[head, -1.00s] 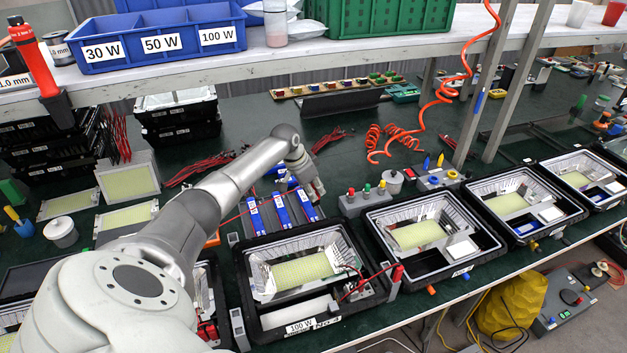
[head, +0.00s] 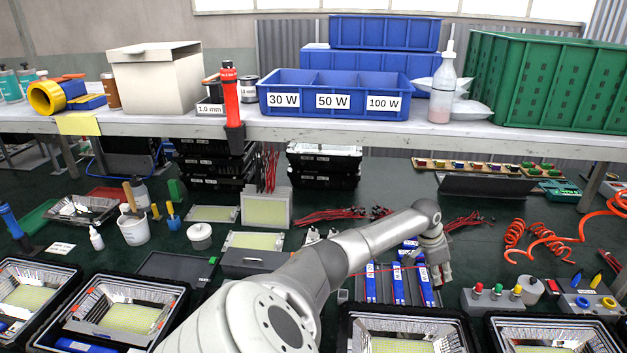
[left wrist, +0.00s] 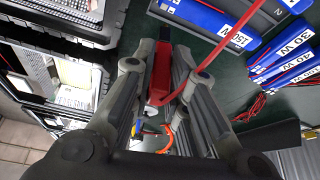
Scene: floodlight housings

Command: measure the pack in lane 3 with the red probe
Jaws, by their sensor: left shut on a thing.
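Three blue packs (head: 398,287) with white labels lie side by side on the bench in the head view. I cannot read lane numbers there. My left gripper (head: 441,272) is just to the right of the rightmost pack, pointing down. In the left wrist view my left gripper (left wrist: 158,72) is shut on the red probe (left wrist: 161,68), and a red lead runs from it. The left wrist view shows a large blue labelled piece (left wrist: 215,20) and several blue labelled pieces (left wrist: 285,62) farther right. My right gripper is not in view.
Open floodlight housings (head: 118,312) line the bench's front. A button box (head: 492,300) and coiled orange hose (head: 545,240) are right of my gripper. The shelf above holds blue labelled bins (head: 333,98) and a green crate (head: 560,85). Red wire bundles lie behind my gripper.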

